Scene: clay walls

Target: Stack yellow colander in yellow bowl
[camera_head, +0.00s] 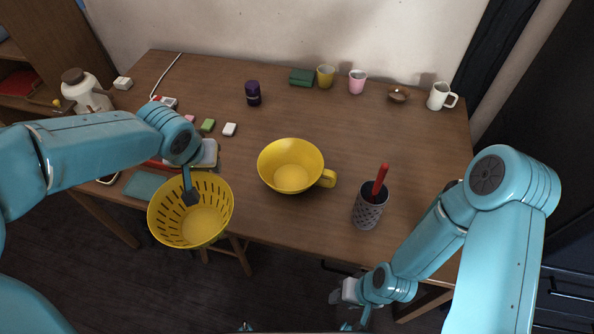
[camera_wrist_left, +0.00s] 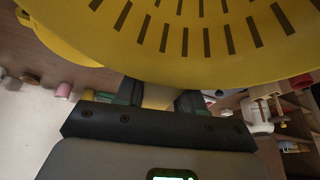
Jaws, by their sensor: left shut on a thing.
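The yellow colander (camera_head: 203,222) has slotted sides and hangs at the table's front edge, left of centre in the head view. My left gripper (camera_head: 190,197) is shut on the colander's wall. In the left wrist view the colander (camera_wrist_left: 190,45) fills the top of the picture, with the left gripper's fingers (camera_wrist_left: 160,97) at its edge. The yellow bowl (camera_head: 291,168) stands upright on the table, right of the colander, with a handle on its right side. It looks empty. My right gripper (camera_head: 350,310) is low in front of the table, away from both; its fingers are too unclear to judge.
A grey perforated cup (camera_head: 368,210) with a red-handled item stands right of the bowl. Mugs, a small brown bowl (camera_head: 398,95) and a green box (camera_head: 302,77) line the back. A purple jar (camera_head: 253,93) stands behind the bowl. Small blocks lie at left. The table between colander and bowl is clear.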

